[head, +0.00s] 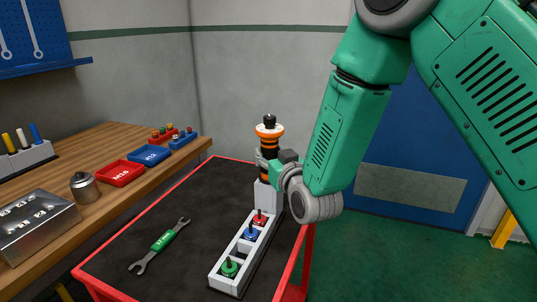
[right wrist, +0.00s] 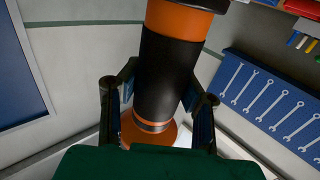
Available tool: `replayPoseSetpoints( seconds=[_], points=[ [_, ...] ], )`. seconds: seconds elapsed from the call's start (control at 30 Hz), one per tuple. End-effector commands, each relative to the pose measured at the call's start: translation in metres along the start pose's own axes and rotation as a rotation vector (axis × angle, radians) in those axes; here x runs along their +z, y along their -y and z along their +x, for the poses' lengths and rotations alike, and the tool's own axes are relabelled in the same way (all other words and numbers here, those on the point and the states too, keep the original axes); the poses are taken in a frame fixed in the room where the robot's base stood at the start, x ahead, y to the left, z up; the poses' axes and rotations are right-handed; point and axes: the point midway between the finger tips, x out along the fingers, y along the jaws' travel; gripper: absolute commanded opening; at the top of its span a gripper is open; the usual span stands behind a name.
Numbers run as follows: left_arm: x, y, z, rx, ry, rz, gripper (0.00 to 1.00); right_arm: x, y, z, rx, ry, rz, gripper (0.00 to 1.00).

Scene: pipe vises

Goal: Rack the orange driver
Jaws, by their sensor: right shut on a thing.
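The orange driver (head: 269,131), with orange and black bands and a black top knob, stands upright in the head view. My right gripper (head: 271,165) is shut around its body. In the right wrist view the black and orange driver (right wrist: 168,75) passes between the two fingers of the right gripper (right wrist: 160,98). The white rack (head: 221,284) stands on the red-edged cart, with a taller block at its far end. The driver's lower end is just above or in this block; I cannot tell which. My left gripper is not in view.
Red (head: 260,219), blue (head: 251,234) and green (head: 229,268) pieces sit in the rack's openings. A green-handled wrench (head: 163,241) lies on the cart's dark top (head: 205,205). The wooden bench (head: 110,140) at left holds trays, a canister and a metal block.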

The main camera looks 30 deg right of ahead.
Motion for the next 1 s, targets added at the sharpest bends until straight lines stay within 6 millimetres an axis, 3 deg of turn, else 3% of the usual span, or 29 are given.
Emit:
replayPoseSetpoints(
  seconds=[0.03,0.1,0.53,1.0],
  points=[
    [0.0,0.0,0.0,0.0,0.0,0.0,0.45,0.002,0.0,0.0,-0.001,0.005,0.001,0.34],
    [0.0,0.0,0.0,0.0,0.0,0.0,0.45,0.002,0.0,-0.001,-0.001,0.005,0.001,0.55],
    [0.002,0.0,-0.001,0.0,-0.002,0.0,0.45,0.003,0.0,-0.01,-0.001,0.01,0.0,0.55],
    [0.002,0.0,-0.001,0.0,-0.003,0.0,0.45,0.004,0.001,-0.1,-0.002,0.009,0.0,0.55]
  ],
)
